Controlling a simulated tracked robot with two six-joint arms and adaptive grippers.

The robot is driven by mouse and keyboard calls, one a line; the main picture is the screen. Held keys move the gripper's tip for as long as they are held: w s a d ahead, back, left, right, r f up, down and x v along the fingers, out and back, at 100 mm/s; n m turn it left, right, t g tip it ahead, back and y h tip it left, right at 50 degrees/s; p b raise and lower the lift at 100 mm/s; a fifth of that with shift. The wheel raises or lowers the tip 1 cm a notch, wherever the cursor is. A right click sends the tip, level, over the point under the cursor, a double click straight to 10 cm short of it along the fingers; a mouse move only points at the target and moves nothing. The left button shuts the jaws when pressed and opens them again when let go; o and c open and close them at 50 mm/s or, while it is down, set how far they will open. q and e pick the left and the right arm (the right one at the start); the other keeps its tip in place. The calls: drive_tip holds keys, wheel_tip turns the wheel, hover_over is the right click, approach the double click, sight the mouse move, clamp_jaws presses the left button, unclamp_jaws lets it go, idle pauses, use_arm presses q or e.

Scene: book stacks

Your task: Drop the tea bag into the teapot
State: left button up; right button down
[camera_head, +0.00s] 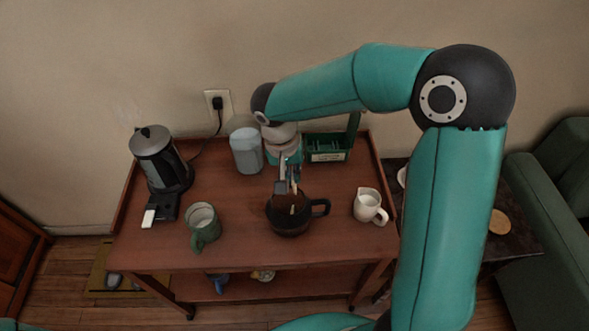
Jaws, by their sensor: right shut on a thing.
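The dark teapot (291,222) stands on the wooden cart, front of centre, with its handle to the right. My right gripper (287,187) points down just above the teapot's opening. It is shut on the tea bag (293,188), of which only a small pale piece shows between the fingers. Whether the tea bag reaches inside the rim is hard to tell. A small light spot shows in the teapot's opening. My left gripper is not in view.
A green mug (204,228) and an electric kettle (160,160) stand to the left. A white creamer jug (369,207) stands right of the teapot. A pale canister (246,150) and a green box (328,147) stand at the back of the cart (250,257).

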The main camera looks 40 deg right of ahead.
drive_tip(key=shift+f, duration=0.3)
drive_tip(key=c, duration=1.2)
unclamp_jaws()
drive_tip(key=shift+r, duration=0.1)
drive_tip(key=r, duration=0.4)
drive_tip(key=a+r, duration=0.1)
drive_tip(key=r, duration=0.2)
drive_tip(key=a+r, duration=0.1)
drive_tip(key=r, duration=0.3)
drive_tip(key=shift+r, duration=0.3)
